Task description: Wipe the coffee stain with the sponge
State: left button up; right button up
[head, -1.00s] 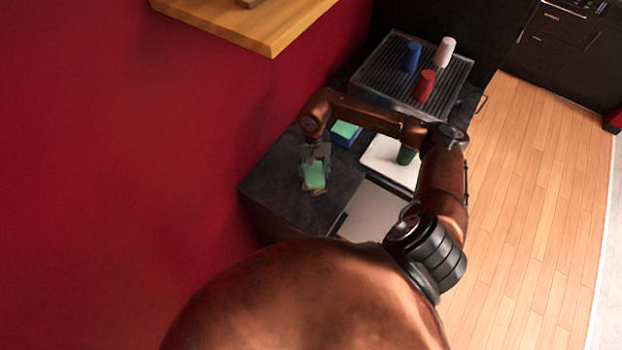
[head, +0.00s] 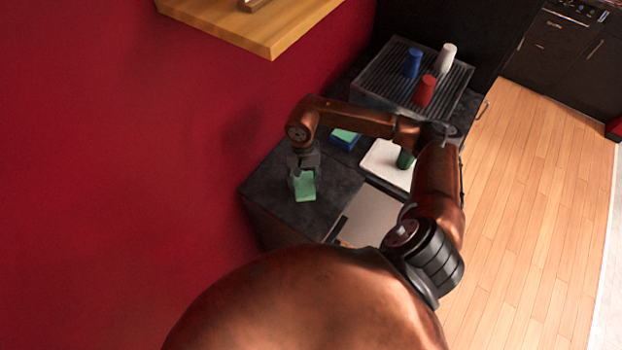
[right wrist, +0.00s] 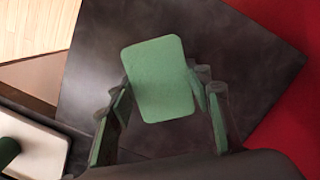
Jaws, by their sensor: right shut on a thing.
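A green sponge (head: 305,187) is between the fingers of my right gripper (head: 303,174), which is shut on it over the dark countertop (head: 335,190). In the right wrist view the sponge (right wrist: 160,80) shows its broad green face between the two fingers (right wrist: 162,100). I cannot tell whether the sponge touches the counter. No coffee stain shows on the visible counter in either current view; the area under the sponge is hidden. My left gripper is not in view.
A blue box with green sponge material (head: 344,139) sits behind the gripper. A white tray (head: 382,168) holds a green cup (head: 405,158). A ribbed rack (head: 385,82) carries blue (head: 413,64), red (head: 425,91) and white (head: 446,57) cups. The red wall (head: 130,150) borders the counter's left.

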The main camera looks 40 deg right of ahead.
jog(key=shift+r+p, duration=0.6)
jog(key=shift+r, duration=1.7)
